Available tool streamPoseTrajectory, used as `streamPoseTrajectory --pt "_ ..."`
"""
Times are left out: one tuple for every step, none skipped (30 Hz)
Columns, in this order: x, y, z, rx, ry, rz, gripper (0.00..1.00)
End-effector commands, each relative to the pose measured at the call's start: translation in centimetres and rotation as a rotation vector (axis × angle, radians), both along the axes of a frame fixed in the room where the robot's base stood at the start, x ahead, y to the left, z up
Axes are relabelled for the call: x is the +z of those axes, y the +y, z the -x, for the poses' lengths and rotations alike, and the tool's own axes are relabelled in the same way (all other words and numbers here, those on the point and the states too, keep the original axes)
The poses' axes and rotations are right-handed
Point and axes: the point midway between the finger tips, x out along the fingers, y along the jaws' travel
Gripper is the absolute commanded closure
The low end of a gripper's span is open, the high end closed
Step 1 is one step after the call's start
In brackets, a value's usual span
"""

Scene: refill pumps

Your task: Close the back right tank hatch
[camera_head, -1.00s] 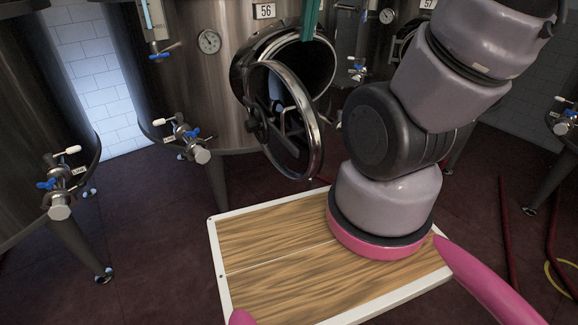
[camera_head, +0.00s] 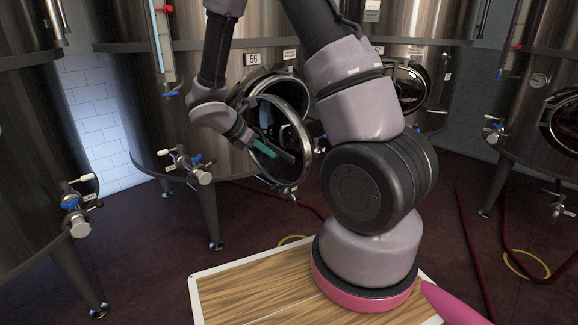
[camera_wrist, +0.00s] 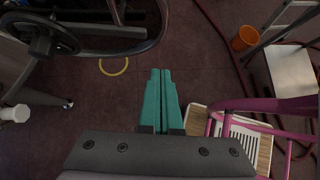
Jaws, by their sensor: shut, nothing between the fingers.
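The steel tank numbered 56 (camera_head: 225,75) stands left of centre in the head view. Its round hatch door (camera_head: 286,186) is swung out from the dark opening (camera_head: 292,92), so this hatch is open. My gripper (camera_head: 291,156) has teal fingers, shut and empty, in front of the door's face; I cannot tell whether they touch it. In the wrist view the shut fingers (camera_wrist: 160,73) point over the floor, with the door's handwheel (camera_wrist: 42,38) and rim at upper left. Another tank's hatch (camera_head: 410,88) shows behind my arm; I cannot tell whether it is shut.
A valve (camera_head: 188,165) juts from tank 56, left of the hatch. Another tank (camera_head: 540,85) stands at right, with red hoses (camera_head: 470,245) on the floor. The wrist view shows an orange bucket (camera_wrist: 244,40) and a ladder at right. Floor between the tanks is partly clear.

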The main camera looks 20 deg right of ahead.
Motion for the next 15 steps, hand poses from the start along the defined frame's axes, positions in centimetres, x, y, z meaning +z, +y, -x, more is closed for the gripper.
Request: streamPoseTrajectory --pt "-0.3 -0.3 -0.1 0.001 0.003 0.002 1.00" --pt "-0.5 -0.5 -0.1 0.001 0.003 0.003 1.00" --pt "-0.9 -0.9 -0.1 0.000 0.004 0.003 1.00" --pt "-1.2 -1.2 -0.2 -0.001 0.004 0.003 1.00" --pt "-1.5 -1.5 -0.2 -0.002 0.005 0.002 1.00" --pt "-2.0 -2.0 -0.3 -0.001 0.005 0.002 1.00" --pt "-2.5 -2.5 -0.4 -0.002 0.006 0.002 1.00" --pt "-2.9 -2.9 -0.5 -0.004 0.005 0.002 1.00" --pt "-3.6 -3.5 -0.6 -0.002 0.006 0.001 1.00" --pt "-4.1 -4.0 -0.7 -0.004 0.005 0.002 1.00" --pt "-4.5 -4.5 -0.8 -0.004 0.005 0.002 1.00" --pt "-5.2 -5.1 -0.9 -0.004 0.005 0.001 1.00" --pt "-5.6 -5.5 -1.0 -0.004 0.006 0.001 1.00" --pt "-6.0 -6.0 -1.1 -0.005 0.003 0.002 1.00" --pt "-6.6 -6.5 -1.2 -0.004 0.005 0.001 1.00"
